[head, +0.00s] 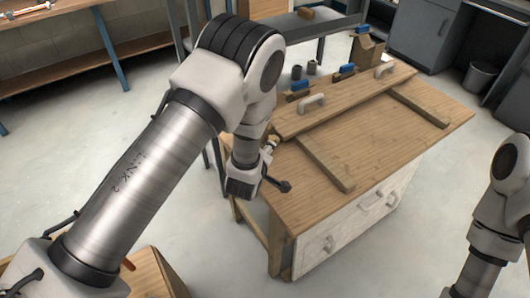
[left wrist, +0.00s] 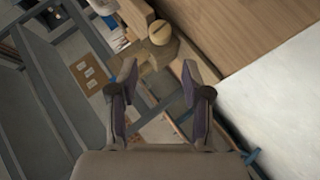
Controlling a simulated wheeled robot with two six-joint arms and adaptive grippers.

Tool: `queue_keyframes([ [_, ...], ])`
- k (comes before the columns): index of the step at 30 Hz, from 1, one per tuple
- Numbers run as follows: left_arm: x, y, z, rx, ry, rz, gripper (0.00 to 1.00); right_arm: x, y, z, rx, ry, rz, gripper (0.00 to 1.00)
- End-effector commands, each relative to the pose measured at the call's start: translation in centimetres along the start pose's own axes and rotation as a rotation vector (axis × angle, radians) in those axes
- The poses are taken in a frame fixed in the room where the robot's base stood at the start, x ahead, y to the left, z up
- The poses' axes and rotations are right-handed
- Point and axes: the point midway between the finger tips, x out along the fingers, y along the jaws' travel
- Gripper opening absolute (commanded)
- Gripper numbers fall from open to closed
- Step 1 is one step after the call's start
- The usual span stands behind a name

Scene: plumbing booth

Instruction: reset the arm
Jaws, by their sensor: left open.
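My left arm reaches in from the left in the head view, and my left gripper (head: 264,185) hangs at the left edge of the wooden workbench (head: 385,150). In the left wrist view the left gripper (left wrist: 163,88) has its two dark fingers spread apart, with nothing between them. My right arm (head: 500,205) shows at the right edge of the head view. Its gripper is outside the picture.
On the bench lie a long board (head: 345,102) with two pale handles and two wooden strips (head: 325,163). Blue-topped items (head: 300,86) stand behind it. A grey bin (head: 481,78) stands at back right. A round yellowish piece (left wrist: 160,33) shows beyond the fingers.

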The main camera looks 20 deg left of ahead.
Motion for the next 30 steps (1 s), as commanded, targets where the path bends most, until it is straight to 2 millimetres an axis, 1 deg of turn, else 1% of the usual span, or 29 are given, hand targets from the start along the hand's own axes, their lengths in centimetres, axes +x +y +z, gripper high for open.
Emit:
queue_keyframes([
  [11, 0.1, -0.1, 0.0, 0.000, -0.001, -0.001, 0.49, 0.0, 0.0, 0.0, 0.000, 0.000, 0.000, 0.46],
  [13, 0.1, -0.7, 0.2, -0.001, -0.004, -0.012, 0.49, 0.0, 0.0, 0.0, 0.000, 0.000, 0.000, 0.46],
  [14, 0.1, -1.4, 0.3, -0.005, -0.006, -0.024, 0.49, 0.0, 0.0, 0.0, 0.000, 0.000, 0.000, 0.46],
  [15, 0.2, -2.9, 0.3, -0.016, -0.006, -0.050, 0.49, 0.0, 0.0, 0.0, 0.000, 0.000, 0.000, 0.46],
  [17, -0.4, -6.1, 0.3, -0.032, -0.015, -0.113, 0.49, 0.0, 0.0, 0.0, 0.000, 0.000, 0.000, 0.46],
  [18, -1.3, -8.8, 0.6, -0.039, -0.030, -0.171, 0.49, 0.0, 0.0, 0.0, 0.000, 0.000, 0.000, 0.46],
  [20, -3.3, -13.5, 1.2, -0.010, -0.076, -0.284, 0.49, 0.0, 0.0, 0.0, 0.000, 0.000, 0.000, 0.46],
  [21, -5.1, -16.6, 1.8, 0.041, -0.124, -0.366, 0.49, 0.0, 0.0, 0.0, 0.000, 0.000, 0.000, 0.46],
  [23, -8.4, -21.0, 2.8, 0.153, -0.223, -0.483, 0.49, 0.0, 0.0, 0.0, 0.000, 0.000, 0.000, 0.46],
  [24, -11.0, -23.5, 3.5, 0.244, -0.309, -0.552, 0.49, 0.0, 0.0, 0.0, 0.000, 0.000, 0.000, 0.46],
  [25, -13.0, -25.3, 4.1, 0.318, -0.382, -0.598, 0.49, 0.0, 0.0, 0.0, 0.000, 0.000, 0.000, 0.46],
  [26, -15.2, -26.7, 4.6, 0.402, -0.467, -0.634, 0.49, 0.0, 0.0, 0.0, 0.000, 0.000, 0.000, 0.46],
  [27, -18.0, -28.2, 5.4, 0.522, -0.593, -0.665, 0.49, 0.0, 0.0, 0.0, 0.000, 0.000, 0.000, 0.46],
  [28, -19.7, -28.8, 5.7, 0.613, -0.681, -0.668, 0.49, 0.0, 0.0, 0.0, 0.000, 0.000, 0.000, 0.46],
  [30, -22.4, -29.5, 6.5, 0.798, -0.847, -0.638, 0.49, 0.0, 0.0, 0.0, 0.000, 0.000, 0.000, 0.46],
])
